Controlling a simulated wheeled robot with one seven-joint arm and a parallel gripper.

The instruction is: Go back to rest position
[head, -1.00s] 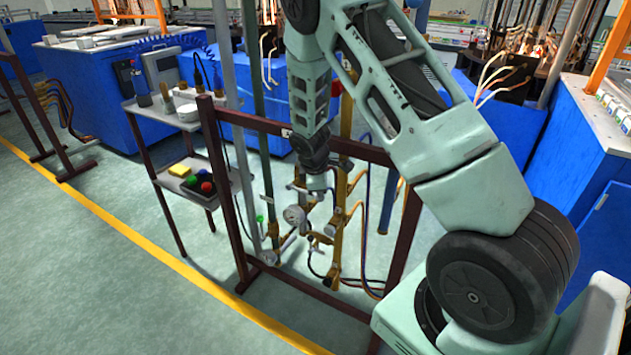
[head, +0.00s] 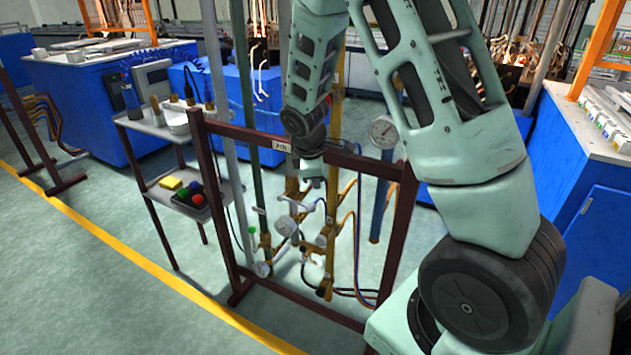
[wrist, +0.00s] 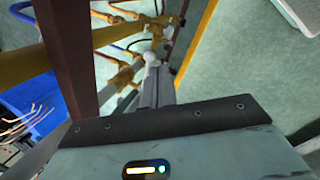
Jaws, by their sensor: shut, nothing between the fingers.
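My gripper (head: 314,182) hangs downward at the end of my green arm, in front of the brown frame (head: 234,215) with the gas pipes. It is small in the head view, above the valves and near a round gauge (head: 286,226). In the wrist view my gripper (wrist: 152,75) shows as grey fingers close together, with nothing seen held. Beyond the fingertips are yellow pipes and valves (wrist: 125,75); I cannot tell the gap to them. The frame's dark post (wrist: 68,50) passes close on the left of the wrist view.
Blue machines (head: 75,95) stand behind. The floor left of the yellow line (head: 130,260) is clear.

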